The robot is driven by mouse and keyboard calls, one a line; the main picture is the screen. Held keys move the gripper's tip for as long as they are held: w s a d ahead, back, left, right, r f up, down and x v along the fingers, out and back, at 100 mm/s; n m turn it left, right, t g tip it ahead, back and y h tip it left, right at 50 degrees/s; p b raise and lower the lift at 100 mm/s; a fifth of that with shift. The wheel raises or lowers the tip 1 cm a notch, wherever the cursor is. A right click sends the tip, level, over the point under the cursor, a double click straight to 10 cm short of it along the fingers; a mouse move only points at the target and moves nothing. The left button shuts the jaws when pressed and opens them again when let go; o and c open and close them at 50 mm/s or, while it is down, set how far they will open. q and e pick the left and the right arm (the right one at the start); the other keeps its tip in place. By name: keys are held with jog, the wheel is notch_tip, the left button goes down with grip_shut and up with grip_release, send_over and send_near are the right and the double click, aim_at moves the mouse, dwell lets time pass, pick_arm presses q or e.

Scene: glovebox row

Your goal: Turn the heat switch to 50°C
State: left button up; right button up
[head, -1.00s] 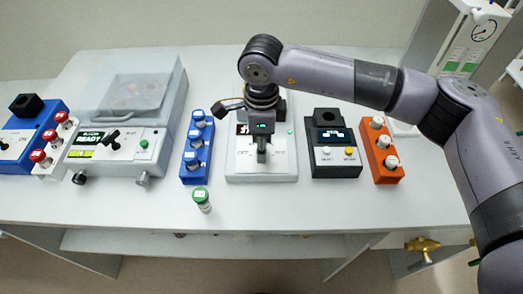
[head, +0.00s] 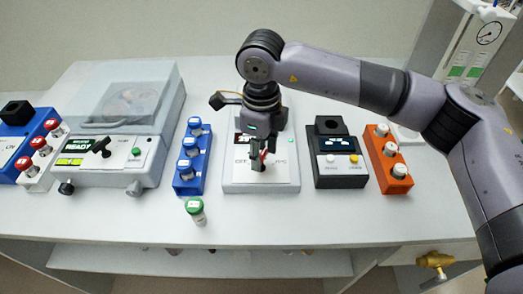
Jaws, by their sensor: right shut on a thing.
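The heater unit (head: 238,178) is a white, flat box in the middle of the bench, with a dark display at its back that my arm mostly covers. Its switch (head: 263,156) shows a bit of red between my fingers, and the rest is hidden. My right gripper (head: 259,163) points down over the front panel and is shut on the switch. The panel's lettering beside it is too small to read. My left gripper is not in view.
A blue rack (head: 187,181) and a green-capped vial (head: 195,210) stand left of the heater. A black device (head: 340,171) and an orange rack (head: 397,186) stand to the right. A centrifuge (head: 120,172) stands further left. The bench front is mostly clear.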

jog(key=o, duration=1.2)
jog(key=shift+c, duration=0.2)
notch_tip(320, 180, up, 12)
dwell(0.4)
